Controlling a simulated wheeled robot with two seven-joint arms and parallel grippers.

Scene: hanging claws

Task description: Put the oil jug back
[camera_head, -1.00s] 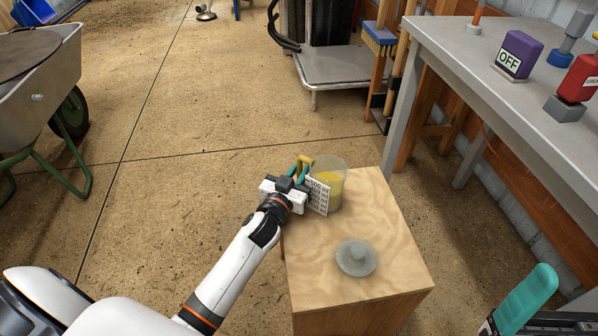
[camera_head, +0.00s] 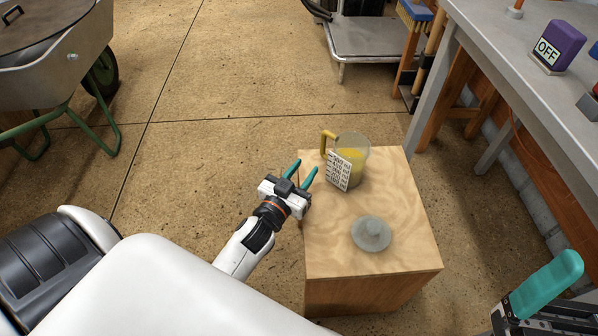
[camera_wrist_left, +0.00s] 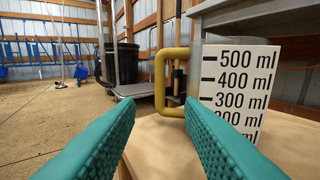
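The oil jug (camera_head: 357,169) is a clear container with yellow oil, a yellow handle and a white millilitre scale. It stands upright on the wooden box (camera_head: 400,196). In the left wrist view the jug's scale (camera_wrist_left: 238,85) and handle (camera_wrist_left: 172,80) show ahead, just beyond the fingers. My left gripper (camera_head: 303,173) is open and empty, left of the jug and apart from it. Its teal fingers (camera_wrist_left: 160,125) are spread in the wrist view. Part of my right gripper (camera_head: 540,285) shows at the lower right; its finger state is unclear.
A grey round lid (camera_head: 371,234) lies on the box in front of the jug. A grey workbench (camera_head: 530,85) with a purple OFF block (camera_head: 558,46) stands at right. A wheelbarrow (camera_head: 50,70) is at left and a flat cart (camera_head: 375,38) at the back. Floor between is clear.

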